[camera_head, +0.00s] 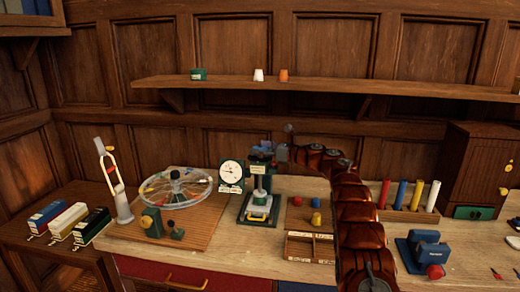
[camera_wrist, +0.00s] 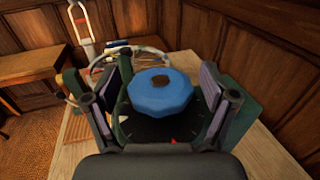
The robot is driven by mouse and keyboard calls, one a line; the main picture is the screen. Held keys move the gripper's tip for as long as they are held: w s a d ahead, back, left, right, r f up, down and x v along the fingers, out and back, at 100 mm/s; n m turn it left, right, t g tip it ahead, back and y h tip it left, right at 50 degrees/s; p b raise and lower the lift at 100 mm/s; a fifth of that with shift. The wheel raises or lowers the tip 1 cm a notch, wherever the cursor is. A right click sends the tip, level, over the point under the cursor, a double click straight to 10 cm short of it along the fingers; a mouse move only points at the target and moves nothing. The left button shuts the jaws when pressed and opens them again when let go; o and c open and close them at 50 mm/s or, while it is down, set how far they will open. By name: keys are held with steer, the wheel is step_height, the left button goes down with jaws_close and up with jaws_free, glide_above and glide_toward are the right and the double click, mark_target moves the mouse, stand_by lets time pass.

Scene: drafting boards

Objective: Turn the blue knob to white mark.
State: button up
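The blue knob (camera_wrist: 160,92) is in the middle of the wrist view, a faceted disc with a dark brown spot on top. It sits over a dark round dial plate (camera_wrist: 145,130) with a small red mark at its near edge. My gripper (camera_wrist: 163,88) is open, one finger on each side of the knob, with narrow gaps seeming to show. In the head view my gripper (camera_head: 284,153) is beside the green post device (camera_head: 259,180), and the knob is hard to separate from it.
A white-faced gauge (camera_head: 232,173) and a spoked wheel (camera_head: 175,187) stand left of the green device. A shelf (camera_head: 300,85) runs above.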

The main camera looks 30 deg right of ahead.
stand_by(0.3)
steer(key=v, duration=1.2)
